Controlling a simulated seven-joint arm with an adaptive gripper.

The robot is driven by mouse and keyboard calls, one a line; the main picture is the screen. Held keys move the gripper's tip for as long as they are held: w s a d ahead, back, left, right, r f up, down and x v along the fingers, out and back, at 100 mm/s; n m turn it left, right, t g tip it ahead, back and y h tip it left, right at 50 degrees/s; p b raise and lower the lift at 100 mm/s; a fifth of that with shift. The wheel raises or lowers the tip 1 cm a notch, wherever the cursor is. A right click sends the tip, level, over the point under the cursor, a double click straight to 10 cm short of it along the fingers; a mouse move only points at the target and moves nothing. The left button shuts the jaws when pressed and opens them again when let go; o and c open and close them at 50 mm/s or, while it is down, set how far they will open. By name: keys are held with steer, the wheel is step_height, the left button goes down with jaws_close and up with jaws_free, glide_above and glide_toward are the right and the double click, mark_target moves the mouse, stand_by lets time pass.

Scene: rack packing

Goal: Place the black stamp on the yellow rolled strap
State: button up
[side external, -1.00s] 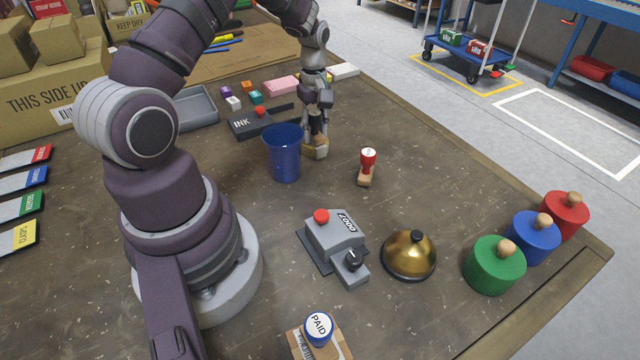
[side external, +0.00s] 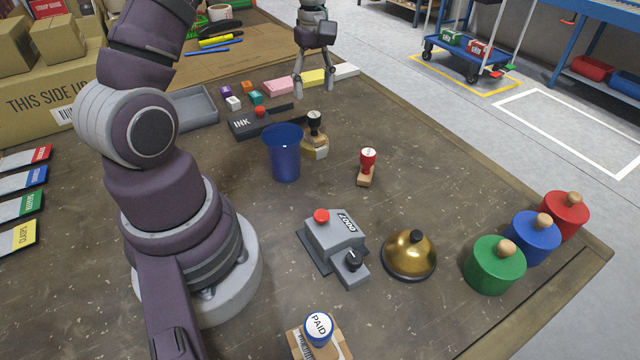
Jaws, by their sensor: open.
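The black stamp (side external: 315,124) stands upright behind and to the right of the blue cup, with its dark knob on top and a wooden base below. It appears to rest on a small yellowish, pale-sided thing (side external: 318,153), which looks like the yellow rolled strap. The join between them is small and hard to make out. My gripper (side external: 313,94) is open and empty above and behind the stamp, apart from it, with its fingers pointing down.
The blue cup (side external: 285,155) stands close on the left. A red stamp (side external: 366,168) stands to the right. The ink pad (side external: 246,124), small coloured cubes and a grey tray (side external: 194,108) lie on the left. A numbering device (side external: 335,240) and brass bell (side external: 409,255) are nearer the camera.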

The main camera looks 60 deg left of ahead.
step_height(320, 180, up, 2)
steer(key=shift+r, duration=0.15)
steer(key=s+d+r+m+t, duration=0.3)
steer(key=d+r+m, duration=0.4)
steer(key=d+m, duration=0.15)
steer(key=s+d+m+t, duration=0.2)
steer(key=s+d+m, duration=0.5)
steer(key=d+m, duration=0.1)
steer(key=shift+s+f+m+t, duration=0.3)
steer(key=shift+f+m, duration=0.1)
steer(key=shift+m, duration=0.35)
